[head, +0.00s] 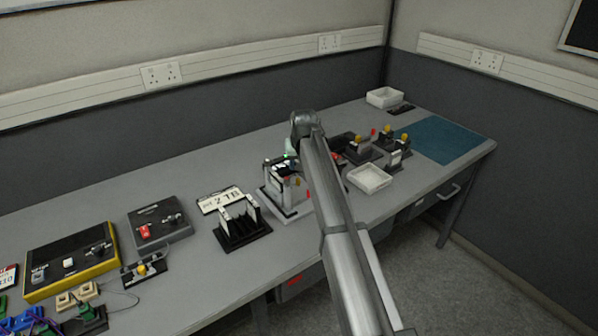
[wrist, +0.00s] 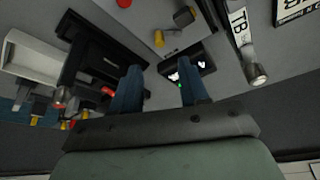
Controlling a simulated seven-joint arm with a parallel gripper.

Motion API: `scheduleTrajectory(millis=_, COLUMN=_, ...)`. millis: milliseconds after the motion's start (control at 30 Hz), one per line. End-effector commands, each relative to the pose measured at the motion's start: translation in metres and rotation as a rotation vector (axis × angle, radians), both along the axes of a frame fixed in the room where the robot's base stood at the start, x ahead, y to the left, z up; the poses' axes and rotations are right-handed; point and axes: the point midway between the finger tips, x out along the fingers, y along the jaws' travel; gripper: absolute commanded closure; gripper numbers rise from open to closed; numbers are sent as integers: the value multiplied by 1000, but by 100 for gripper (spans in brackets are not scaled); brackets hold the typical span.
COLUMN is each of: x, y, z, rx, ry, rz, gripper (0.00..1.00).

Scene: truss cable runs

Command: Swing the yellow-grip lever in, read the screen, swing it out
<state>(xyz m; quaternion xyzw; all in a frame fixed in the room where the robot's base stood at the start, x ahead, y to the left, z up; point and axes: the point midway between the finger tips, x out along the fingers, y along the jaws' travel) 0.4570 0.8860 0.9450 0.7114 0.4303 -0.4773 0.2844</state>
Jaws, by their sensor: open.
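My gripper (wrist: 160,75) is open, with two blue fingers apart and nothing visible between them. In the head view my gripper (head: 302,128) is over the bench beside a grey-and-black fixture, its fingers mostly hidden by the arm. A small dark screen (wrist: 188,70) with white marks and a green light shows near the right finger; its text is too small to read. A yellow grip (wrist: 158,38) stands on the grey plate just beyond the fingers, apart from them.
More yellow-topped fixtures (head: 359,139) and a white tray (head: 370,178) stand right of the arm. A black slotted rack (head: 242,232) and a lettered plate (head: 220,199) stand left. The blue mat (head: 445,140) at the far right is clear.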

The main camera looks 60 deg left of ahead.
Motion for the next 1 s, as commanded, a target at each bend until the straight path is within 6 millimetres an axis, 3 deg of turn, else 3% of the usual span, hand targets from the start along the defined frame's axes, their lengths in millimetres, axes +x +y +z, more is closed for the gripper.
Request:
scheduleTrajectory(millis=100, x=-4, y=-7, z=18, rx=2, ry=-1, rz=0, gripper=56)
scheduleTrajectory(millis=333, x=-7, y=-14, z=38, rx=1, ry=0, rz=0, gripper=56)
scheduleTrajectory(millis=1000, x=-8, y=-15, z=41, rx=0, ry=0, rz=0, gripper=56)
